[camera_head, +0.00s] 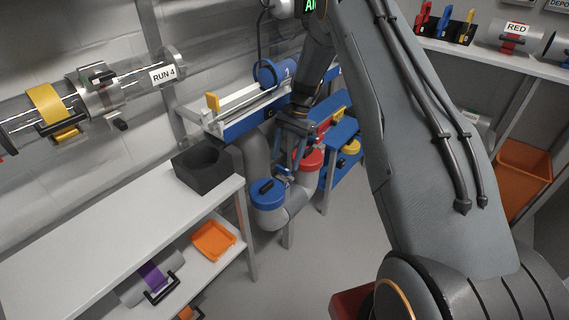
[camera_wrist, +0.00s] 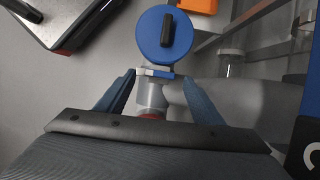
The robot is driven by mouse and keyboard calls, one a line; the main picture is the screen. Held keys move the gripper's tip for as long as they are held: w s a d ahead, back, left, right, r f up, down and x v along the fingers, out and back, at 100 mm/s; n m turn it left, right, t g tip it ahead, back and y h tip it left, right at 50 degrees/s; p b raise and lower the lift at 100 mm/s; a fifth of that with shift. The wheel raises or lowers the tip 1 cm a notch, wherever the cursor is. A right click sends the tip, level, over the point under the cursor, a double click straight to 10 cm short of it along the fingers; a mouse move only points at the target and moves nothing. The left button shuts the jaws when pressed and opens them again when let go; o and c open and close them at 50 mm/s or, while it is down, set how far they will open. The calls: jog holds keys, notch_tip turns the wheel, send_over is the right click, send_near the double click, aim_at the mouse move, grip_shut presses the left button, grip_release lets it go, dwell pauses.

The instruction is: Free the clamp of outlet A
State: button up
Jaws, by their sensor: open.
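My gripper (camera_wrist: 159,78) is open, its two blue-grey fingers spread in the wrist view. A blue round cap (camera_wrist: 165,32) with a black handle lies just beyond the fingertips. A small white and blue piece (camera_wrist: 157,72), possibly a clamp lever, sits at the cap's near edge, between the fingertips; I cannot tell whether they touch it. In the head view my gripper (camera_head: 293,150) hangs above and right of the blue-capped outlet (camera_head: 268,192), beside a red-capped outlet (camera_head: 308,158). I can read no letter A, so which outlet is A is unclear.
Blue panels (camera_head: 240,128) with a yellow-tipped bar stand behind. A yellow cap (camera_head: 351,147) is further right. A white bench (camera_head: 100,235) with a black block (camera_head: 201,168) is at left. An orange tray (camera_head: 213,240) lies below it. Open floor is in front.

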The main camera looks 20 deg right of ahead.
jog(key=v, duration=0.4)
jog(key=shift+d+r, duration=0.1)
jog(key=shift+r, duration=0.3)
jog(key=s+a+r+n+t+h, duration=0.1)
jog(key=s+a+r+n, duration=0.2)
jog(key=s+r, duration=0.45)
jog(key=s+a+r+n+h, duration=0.1)
jog(key=s+a+r+n, duration=0.2)
jog(key=s+r, duration=0.45)
jog(key=s+a+r+n+t+h+p, duration=0.1)
jog(key=s+r+n, duration=0.15)
jog(key=s, duration=0.85)
jog(key=s+r+n+t, duration=0.1)
jog(key=s+r+n, duration=0.15)
jog(key=s, duration=0.85)
jog(key=d+r+p, duration=0.3)
jog(key=r+p, duration=0.2)
jog(key=p, duration=0.6)
jog(key=shift+s+d+h, duration=0.2)
jog(key=shift+d+h, duration=0.1)
